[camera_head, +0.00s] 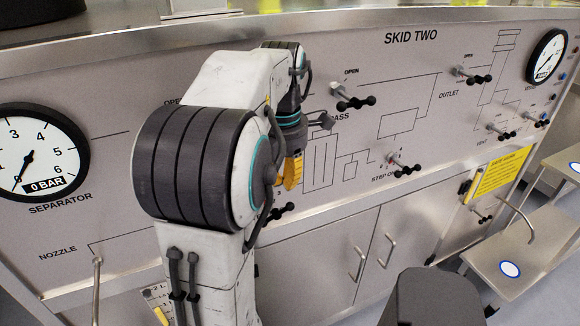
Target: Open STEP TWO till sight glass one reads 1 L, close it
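A black-knobbed valve handle (280,211) pokes out low on the panel, just right of my arm. Its label is mostly hidden, so I cannot tell whether it is STEP TWO. Another handle (403,168) sits further right, beside lettering that seems to read STEP ONE. At the bottom left, a sight glass with a yellow column (160,315) stands by a 2 L mark, cut off by the frame. Its level and number cannot be read. My gripper (291,173) shows only as a small yellow-orange part below my wrist, above the low handle. Its fingers are not clear.
The SKID TWO panel bears other handles, including one under OPEN (352,97) and one near OUTLET (474,75). The SEPARATOR gauge (35,160) is at left, another gauge (547,56) at top right. Cabinet doors (330,262) lie below; a bench (505,265) stands right.

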